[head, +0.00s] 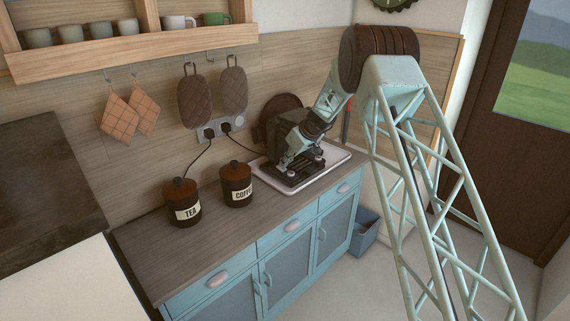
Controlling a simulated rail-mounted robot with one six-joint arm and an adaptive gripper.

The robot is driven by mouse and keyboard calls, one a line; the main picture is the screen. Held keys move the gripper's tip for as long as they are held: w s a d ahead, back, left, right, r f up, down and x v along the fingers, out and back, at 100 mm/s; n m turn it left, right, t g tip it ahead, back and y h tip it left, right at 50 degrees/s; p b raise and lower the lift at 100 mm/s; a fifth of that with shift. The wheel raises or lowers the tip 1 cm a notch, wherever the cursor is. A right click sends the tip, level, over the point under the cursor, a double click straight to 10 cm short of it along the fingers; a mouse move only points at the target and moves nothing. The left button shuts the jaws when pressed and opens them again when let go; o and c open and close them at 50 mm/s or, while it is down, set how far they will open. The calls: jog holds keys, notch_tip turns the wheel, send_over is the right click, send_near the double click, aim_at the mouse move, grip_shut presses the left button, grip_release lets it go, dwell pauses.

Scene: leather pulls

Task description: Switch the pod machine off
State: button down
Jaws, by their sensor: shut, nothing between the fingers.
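The pod machine (281,137) is a dark, boxy appliance standing on a white-rimmed tray (341,163) at the far right end of the counter. My gripper (284,165) is at the machine's front, reaching in from the upper right, and is shut with nothing held. The gripper and wrist cover much of the machine's front and right side. The machine's switch cannot be made out, and whether the fingers touch the machine cannot be told from this view.
Tea (182,203) and coffee (236,184) canisters stand left of the machine. Cords run to a wall socket (207,133). A round dark board (284,101) leans behind the machine. Mitts (117,118) hang below a mug shelf (130,48). The counter's front left (150,250) is clear.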

jog(key=shift+s, duration=0.1)
jog(key=s+d+r+b, duration=0.5)
jog(key=d+b, duration=0.1)
jog(key=b, duration=0.1)
jog(key=shift+s+r, duration=0.15)
jog(key=shift+r, duration=0.15)
dwell(0.7)
jog(key=shift+d, duration=0.15)
dwell(0.3)
